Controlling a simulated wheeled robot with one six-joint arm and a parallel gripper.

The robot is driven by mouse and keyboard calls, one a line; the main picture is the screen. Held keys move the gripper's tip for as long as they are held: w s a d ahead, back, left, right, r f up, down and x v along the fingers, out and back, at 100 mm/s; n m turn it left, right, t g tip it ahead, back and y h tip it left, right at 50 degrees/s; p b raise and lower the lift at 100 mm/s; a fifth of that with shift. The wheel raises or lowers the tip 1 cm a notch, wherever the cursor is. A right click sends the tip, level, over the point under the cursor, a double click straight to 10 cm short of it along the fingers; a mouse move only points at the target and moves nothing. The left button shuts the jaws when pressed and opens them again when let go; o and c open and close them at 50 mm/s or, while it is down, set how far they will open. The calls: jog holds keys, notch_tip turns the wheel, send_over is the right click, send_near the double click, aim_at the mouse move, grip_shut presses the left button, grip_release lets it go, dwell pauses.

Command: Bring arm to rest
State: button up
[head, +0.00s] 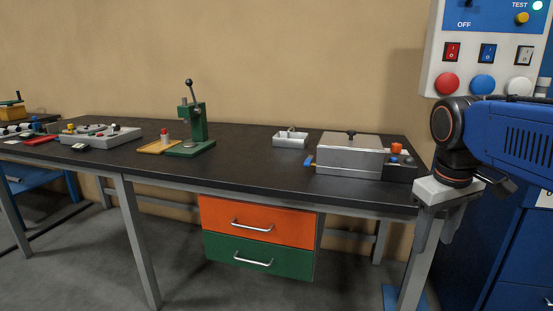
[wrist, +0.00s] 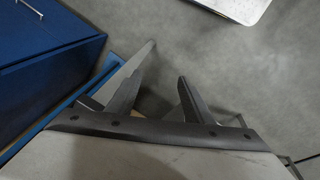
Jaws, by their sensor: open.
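My blue arm (head: 515,132) reaches in from the right edge of the head view. My gripper (head: 428,235) hangs from its end, pointing down beside the right end of the black workbench (head: 250,160). In the wrist view my gripper (wrist: 165,92) has its two dark fingers spread apart. Nothing is between them, and grey floor shows below. In the head view the lower part of the gripper overlaps the bench's corner leg, so its exact distance from the bench cannot be told.
A metal box (head: 350,158) stands near the bench's right end. A green press (head: 195,125) and grey trays stand farther left. A control panel (head: 487,50) is above the arm. A blue cabinet (wrist: 45,50) is left of the gripper in the wrist view.

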jog(key=s+a+f+m+t+y, duration=0.1)
jog(key=s+a+f+m+t, duration=0.1)
jog(key=s+f, duration=0.7)
notch_tip(320, 180, down, 4)
jog(key=shift+s+a+f+m+t, duration=0.25)
jog(key=shift+a+t, duration=0.35)
jog(key=shift+a, duration=0.35)
jog(key=shift+r, duration=0.1)
